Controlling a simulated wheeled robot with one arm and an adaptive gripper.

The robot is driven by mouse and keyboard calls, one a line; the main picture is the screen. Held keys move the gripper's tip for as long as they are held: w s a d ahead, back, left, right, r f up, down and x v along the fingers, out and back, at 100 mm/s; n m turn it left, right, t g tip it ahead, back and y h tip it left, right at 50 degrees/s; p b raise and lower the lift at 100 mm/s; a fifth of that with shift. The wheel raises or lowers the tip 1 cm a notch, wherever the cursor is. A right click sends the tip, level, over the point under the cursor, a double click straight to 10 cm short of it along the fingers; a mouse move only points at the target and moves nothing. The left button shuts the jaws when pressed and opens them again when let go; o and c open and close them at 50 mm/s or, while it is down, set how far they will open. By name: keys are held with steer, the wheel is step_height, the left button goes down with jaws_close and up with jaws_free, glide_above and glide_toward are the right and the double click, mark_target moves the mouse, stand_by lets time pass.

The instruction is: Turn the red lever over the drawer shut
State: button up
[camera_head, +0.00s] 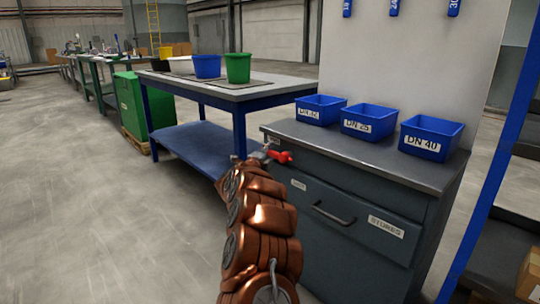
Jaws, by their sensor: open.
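The red lever (281,157) shows at the upper left of the grey cabinet's front, above the drawer (335,215). It appears short, pointing to the right. The drawer is closed, with a dark bar handle and a label reading STORES. My gripper (263,153) is at the far end of my copper-coloured arm, just left of the red lever. It is small here and open. I cannot tell whether it touches the lever. My arm hides the cabinet's left edge and part of the lever's mount.
Blue bins (369,121) labelled by DN size stand on the cabinet top (340,144). A blue-framed table (240,90) with blue and green buckets stands behind to the left. A blue post (490,165) rises at right. The floor at left is clear.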

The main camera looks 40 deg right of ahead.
steer(key=shift+c, duration=0.2)
jaws_close()
stand_by(0.4)
